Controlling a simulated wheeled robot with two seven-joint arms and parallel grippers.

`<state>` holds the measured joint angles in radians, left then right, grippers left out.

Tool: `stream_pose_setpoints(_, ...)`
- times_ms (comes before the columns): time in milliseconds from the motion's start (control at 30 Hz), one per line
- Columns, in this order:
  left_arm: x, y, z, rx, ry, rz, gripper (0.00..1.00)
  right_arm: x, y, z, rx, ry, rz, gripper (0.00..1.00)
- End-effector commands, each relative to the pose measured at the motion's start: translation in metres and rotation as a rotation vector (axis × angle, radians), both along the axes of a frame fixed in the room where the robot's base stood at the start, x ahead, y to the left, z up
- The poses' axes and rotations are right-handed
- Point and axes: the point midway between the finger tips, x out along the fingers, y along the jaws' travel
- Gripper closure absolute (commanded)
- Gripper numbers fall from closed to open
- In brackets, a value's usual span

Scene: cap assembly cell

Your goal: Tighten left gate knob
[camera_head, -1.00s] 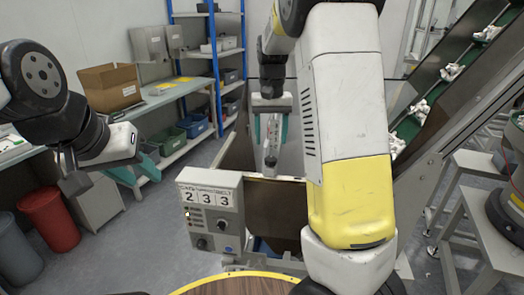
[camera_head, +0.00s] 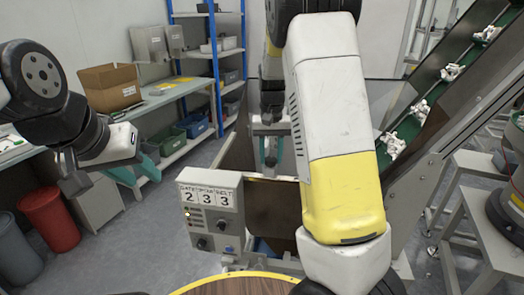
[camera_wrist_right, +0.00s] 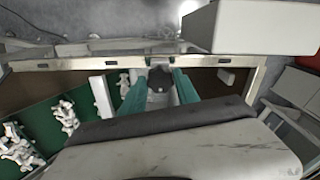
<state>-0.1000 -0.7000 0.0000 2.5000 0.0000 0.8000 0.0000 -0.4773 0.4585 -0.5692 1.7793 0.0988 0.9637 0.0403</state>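A dark round knob (camera_wrist_right: 159,82) shows in the right wrist view, in front of the metal rim of the hopper. My right gripper (camera_wrist_right: 160,76) has its two teal fingers on either side of the knob, spread apart; contact is not clear. In the head view my right gripper (camera_head: 267,150) hangs behind the brown hopper panel, its tips partly hidden by the panel and my right arm. My left gripper (camera_head: 148,165) is at the left, away from the hopper, its finger gap unclear.
A grey control box (camera_head: 211,213) showing 2 3 3 stands in front of the hopper. A green conveyor (camera_head: 421,114) with white parts rises at the right.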

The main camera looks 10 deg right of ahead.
Motion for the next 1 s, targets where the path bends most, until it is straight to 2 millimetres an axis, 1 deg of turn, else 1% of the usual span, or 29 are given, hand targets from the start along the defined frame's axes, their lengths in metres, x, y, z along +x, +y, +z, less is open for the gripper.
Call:
stream_pose_setpoints(33,0.0,0.0,0.0,0.0,0.0,0.0,0.64,0.0001,0.0,0.0002,0.0,0.0,0.0,0.88)
stream_pose_setpoints(100,0.0,0.0,0.0,0.0,0.0,0.0,0.64,0.0001,-0.0001,0.0003,0.0,0.0,0.0,1.0)
stream_pose_setpoints(300,0.0,0.0,0.0,0.0,0.0,0.0,0.64,0.0001,-0.0001,0.0005,0.0,0.0,-0.011,1.0)
stream_pose_setpoints(467,0.0,0.0,0.0,0.0,0.0,0.0,0.64,0.0002,-0.0002,0.0006,0.0,-0.001,-0.063,1.0)
stream_pose_setpoints(667,0.0,0.0,0.0,0.0,0.0,0.0,0.64,0.0002,-0.0004,0.0008,0.0,-0.001,-0.192,1.0)
stream_pose_setpoints(1000,0.0,0.0,0.0,0.0,0.0,0.0,0.64,0.0005,0.0002,0.001,0.001,-0.001,-0.481,1.0)
